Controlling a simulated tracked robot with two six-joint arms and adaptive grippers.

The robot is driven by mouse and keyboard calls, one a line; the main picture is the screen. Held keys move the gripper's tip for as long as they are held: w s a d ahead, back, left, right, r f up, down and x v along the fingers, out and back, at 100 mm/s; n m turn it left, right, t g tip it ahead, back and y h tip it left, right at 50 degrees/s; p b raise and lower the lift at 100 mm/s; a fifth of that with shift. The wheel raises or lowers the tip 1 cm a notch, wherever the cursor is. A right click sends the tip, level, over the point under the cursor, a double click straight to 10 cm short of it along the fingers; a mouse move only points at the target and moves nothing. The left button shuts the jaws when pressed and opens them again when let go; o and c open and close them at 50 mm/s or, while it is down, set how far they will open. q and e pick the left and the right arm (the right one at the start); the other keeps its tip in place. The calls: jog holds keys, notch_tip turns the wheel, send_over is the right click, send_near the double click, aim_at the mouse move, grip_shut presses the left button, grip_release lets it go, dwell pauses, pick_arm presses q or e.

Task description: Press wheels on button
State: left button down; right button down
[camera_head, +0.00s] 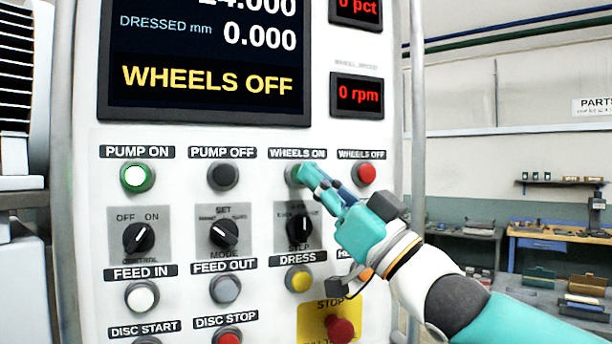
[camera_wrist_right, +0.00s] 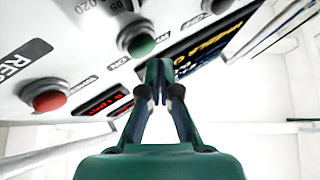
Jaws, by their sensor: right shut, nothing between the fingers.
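The green wheels on button (camera_head: 292,174) sits under its label on the white control panel (camera_head: 180,300). My right gripper (camera_head: 306,174) is shut and empty, with its fingertips in front of this button and partly covering it. In the right wrist view the shut fingertips (camera_wrist_right: 158,66) point toward the panel, and a green button (camera_wrist_right: 142,46) shows just beyond and to the left of them. I cannot tell whether the tips touch the button. The display (camera_head: 207,78) reads WHEELS OFF, and the speed readout (camera_head: 357,96) shows 0 rpm. My left gripper is not in view.
The red wheels off button (camera_head: 366,174) is just right of the fingertips. The dark pump off button (camera_head: 223,176) is to the left, and the pump on button (camera_head: 135,177) is lit. Knobs, a yellow dress button (camera_head: 298,279) and a red stop button (camera_head: 340,329) lie below.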

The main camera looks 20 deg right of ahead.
jog(key=shift+w, duration=0.1)
dwell(0.7)
jog(key=shift+w+r, duration=0.1)
jog(key=shift+w, duration=0.2)
jog(key=shift+w+p, duration=0.5)
jog(key=shift+p, duration=0.05)
dwell(0.8)
jog(key=shift+s, duration=0.15)
jog(key=shift+s+b, duration=0.45)
jog(key=shift+s, duration=0.3)
jog(key=shift+s+d+b, duration=0.2)
jog(key=shift+s+b, duration=0.6)
jog(key=shift+s, duration=1.7)
